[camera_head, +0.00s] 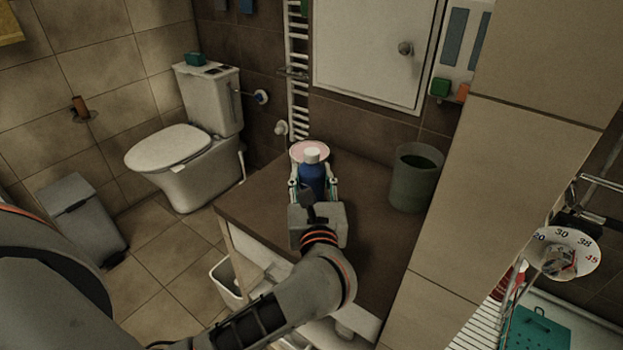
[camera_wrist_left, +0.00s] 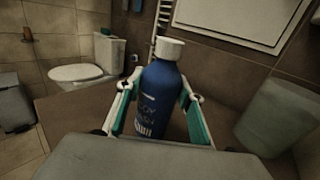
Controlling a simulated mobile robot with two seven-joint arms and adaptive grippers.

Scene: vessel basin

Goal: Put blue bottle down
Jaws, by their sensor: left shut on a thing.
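The blue bottle (camera_head: 312,182) with a white cap is upright over the brown counter top (camera_head: 255,212). In the left wrist view the bottle (camera_wrist_left: 160,98) stands between the two fingers, with printed white lettering on its side. My left gripper (camera_head: 313,188) is shut on it, one finger on each side. The bottle's base is hidden behind the gripper body, so I cannot tell whether it touches the counter. A pink round dish (camera_head: 298,151) shows just behind the bottle's cap. My right gripper is not in view.
A grey-green bin-like container (camera_head: 415,178) stands on the counter to the right. A tiled wall (camera_head: 470,190) borders the counter's right side. A towel radiator (camera_head: 298,70) is behind. Bare counter shows left of the gripper. A toilet (camera_head: 190,145) is farther left.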

